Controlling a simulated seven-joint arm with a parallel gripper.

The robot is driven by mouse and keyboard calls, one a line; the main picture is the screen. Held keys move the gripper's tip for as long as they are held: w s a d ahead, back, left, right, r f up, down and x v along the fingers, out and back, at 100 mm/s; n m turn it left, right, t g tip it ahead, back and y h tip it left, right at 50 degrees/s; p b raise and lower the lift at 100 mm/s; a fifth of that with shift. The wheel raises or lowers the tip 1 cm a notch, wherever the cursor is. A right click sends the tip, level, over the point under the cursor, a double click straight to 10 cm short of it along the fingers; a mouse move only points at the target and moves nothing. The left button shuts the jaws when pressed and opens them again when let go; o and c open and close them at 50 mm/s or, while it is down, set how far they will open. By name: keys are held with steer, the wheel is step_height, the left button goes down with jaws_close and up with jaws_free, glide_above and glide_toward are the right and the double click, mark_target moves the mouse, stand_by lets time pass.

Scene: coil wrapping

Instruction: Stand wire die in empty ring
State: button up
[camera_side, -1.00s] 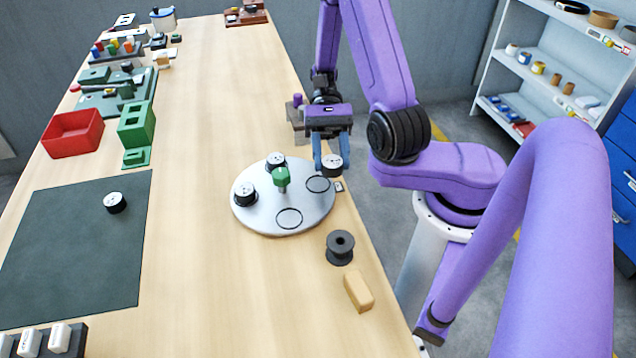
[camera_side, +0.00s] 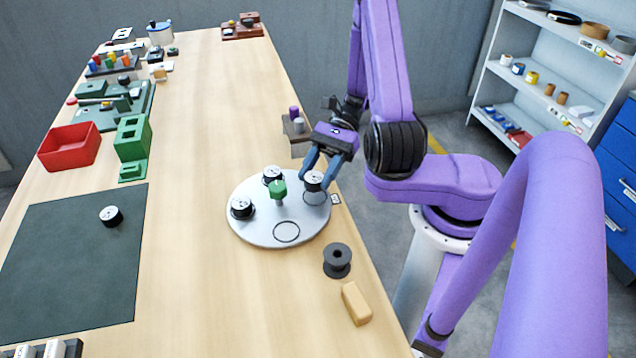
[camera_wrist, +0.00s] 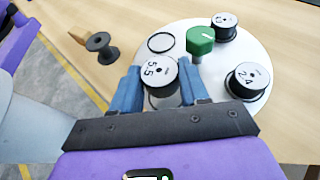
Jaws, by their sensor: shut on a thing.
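My gripper (camera_side: 312,174) is shut on a black wire die with a pale top (camera_side: 313,180), marked 5.5 in the wrist view (camera_wrist: 160,71). The die is held upright, just above or at the ring outline (camera_side: 314,198) on the right of the round grey plate (camera_side: 262,232); I cannot tell if it touches the plate. Another empty ring (camera_side: 286,232) lies at the plate's front and shows in the wrist view (camera_wrist: 160,42). Two dies stand on the plate, one at the left (camera_side: 242,207) and one at the back (camera_side: 272,175).
A green knob (camera_side: 278,188) rises at the plate's centre, near the held die. A black spool (camera_side: 337,259) and a wooden block (camera_side: 356,303) stand in front. Another die (camera_side: 110,216) sits on the dark mat (camera_side: 70,270).

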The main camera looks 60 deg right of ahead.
mark_target(318, 184)
steer(key=shift+f, duration=1.6)
steer(key=o, duration=1.2)
steer(key=shift+f, duration=0.15)
steer(key=shift+o, duration=0.2)
